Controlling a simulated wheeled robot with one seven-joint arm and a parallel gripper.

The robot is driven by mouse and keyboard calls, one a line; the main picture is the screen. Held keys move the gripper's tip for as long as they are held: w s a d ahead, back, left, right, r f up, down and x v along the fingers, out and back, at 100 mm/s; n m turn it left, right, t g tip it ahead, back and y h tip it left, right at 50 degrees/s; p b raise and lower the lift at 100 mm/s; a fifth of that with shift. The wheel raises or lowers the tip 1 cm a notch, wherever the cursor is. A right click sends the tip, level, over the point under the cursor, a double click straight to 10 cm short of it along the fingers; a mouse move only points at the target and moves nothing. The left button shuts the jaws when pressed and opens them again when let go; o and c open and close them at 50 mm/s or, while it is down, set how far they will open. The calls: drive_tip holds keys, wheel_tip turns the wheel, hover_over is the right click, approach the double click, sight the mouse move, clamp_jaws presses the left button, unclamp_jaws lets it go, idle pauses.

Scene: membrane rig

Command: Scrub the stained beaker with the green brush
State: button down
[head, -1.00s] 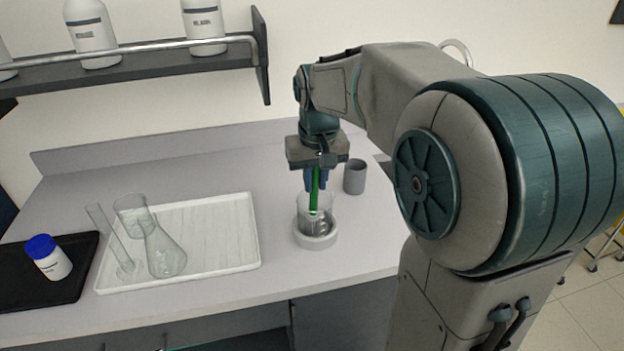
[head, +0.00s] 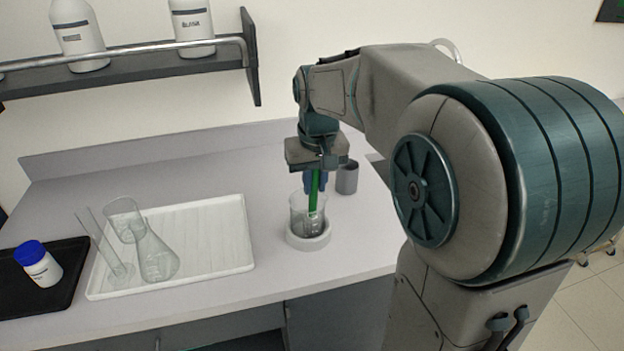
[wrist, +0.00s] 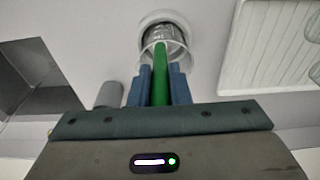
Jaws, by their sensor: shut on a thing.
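The green brush (head: 314,192) is upright in my gripper (head: 315,182), which is shut on its handle. The brush's lower end is inside the stained beaker (head: 297,210), a clear glass with a greyish patch low down. The beaker stands in a white ring-shaped holder (head: 308,241) on the bench. In the wrist view the green handle (wrist: 160,75) runs between the blue fingers (wrist: 160,84) toward the beaker mouth (wrist: 163,38). The bristles are hard to make out through the glass.
A grey cup (head: 347,178) stands close behind and right of the beaker. To the left, a white ribbed tray (head: 215,235) holds clear glassware, including a conical flask (head: 157,258). A blue-capped bottle (head: 38,264) stands on a black tray (head: 68,262). A bottle shelf (head: 130,76) hangs above.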

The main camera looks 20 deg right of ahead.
drive_tip(key=shift+s+d, duration=0.1)
drive_tip(key=shift+s, duration=0.15)
drive_tip(key=shift+r+p, duration=1.65)
drive_tip(key=shift+r, duration=0.4)
drive_tip(key=shift+f+b, duration=1.6)
drive_tip(key=shift+f, duration=0.5)
drive_tip(key=shift+w, duration=0.15)
drive_tip(key=shift+w+a+p, duration=0.35)
drive_tip(key=shift+w+p, duration=0.05)
drive_tip(key=shift+w, duration=0.3)
drive_tip(key=shift+d+r, duration=0.1)
drive_tip(key=shift+d, duration=0.05)
